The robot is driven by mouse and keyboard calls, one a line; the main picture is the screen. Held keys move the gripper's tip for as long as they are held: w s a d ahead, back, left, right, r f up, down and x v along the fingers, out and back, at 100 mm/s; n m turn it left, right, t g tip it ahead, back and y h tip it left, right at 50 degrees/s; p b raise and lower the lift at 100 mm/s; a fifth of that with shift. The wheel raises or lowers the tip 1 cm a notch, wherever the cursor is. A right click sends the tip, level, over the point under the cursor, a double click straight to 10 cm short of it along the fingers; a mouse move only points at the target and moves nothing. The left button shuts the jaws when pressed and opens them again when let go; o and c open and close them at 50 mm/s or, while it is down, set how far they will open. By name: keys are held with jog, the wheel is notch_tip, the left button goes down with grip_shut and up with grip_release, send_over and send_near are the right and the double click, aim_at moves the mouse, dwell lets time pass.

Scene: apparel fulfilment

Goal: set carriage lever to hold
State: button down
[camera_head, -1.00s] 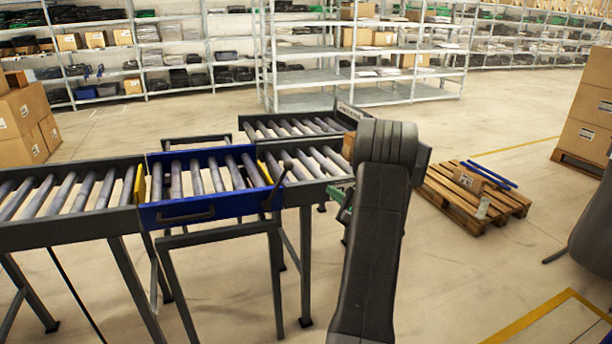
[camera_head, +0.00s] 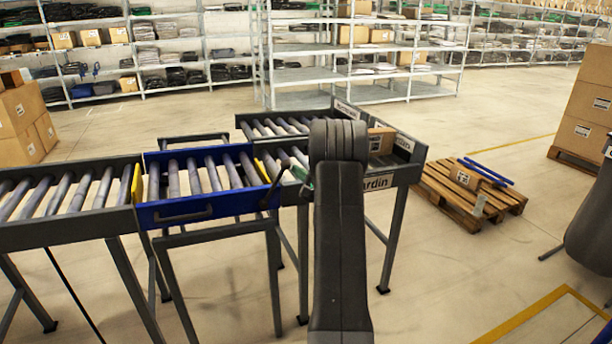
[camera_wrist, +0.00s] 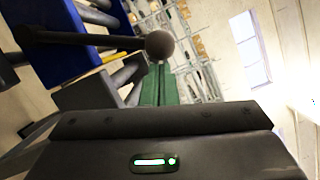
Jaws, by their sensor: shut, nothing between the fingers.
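The blue carriage (camera_head: 205,208) with rollers sits between the left and right conveyor sections. Its dark lever (camera_head: 270,196) stands at the carriage's front right corner, tilted up to the right. In the wrist view the lever (camera_wrist: 85,41) ends in a round grey knob (camera_wrist: 159,44), right at the tips of my green fingers. My gripper (camera_wrist: 156,72) is shut and empty. In the head view my gripper (camera_head: 299,172) shows as a bit of green just right of the lever, mostly hidden by my arm. I cannot tell whether the fingers touch the knob.
The left conveyor (camera_head: 60,232) and right conveyor (camera_head: 345,106) flank the carriage. A cardboard box (camera_head: 381,141) sits at the right conveyor's end. A wooden pallet (camera_head: 440,196) lies on the floor to the right.

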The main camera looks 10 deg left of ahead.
jog(key=shift+r, duration=0.1)
dwell(0.3)
jog(key=shift+s+a+r+n+p, duration=0.35)
jog(key=shift+a+r+n, duration=0.15)
jog(key=shift+r+n, duration=0.1)
jog(key=s+a+r+n+g+h, duration=0.1)
jog(key=s+a+r+n+h, duration=0.1)
jog(key=s+a+n, duration=0.6)
jog(key=shift+s+a+r+n+g+h, duration=0.15)
jog(key=shift+a+r+n+g+h, duration=0.2)
jog(key=shift+a, duration=1.7)
jog(key=shift+a, duration=0.1)
jog(key=shift+r, duration=0.1)
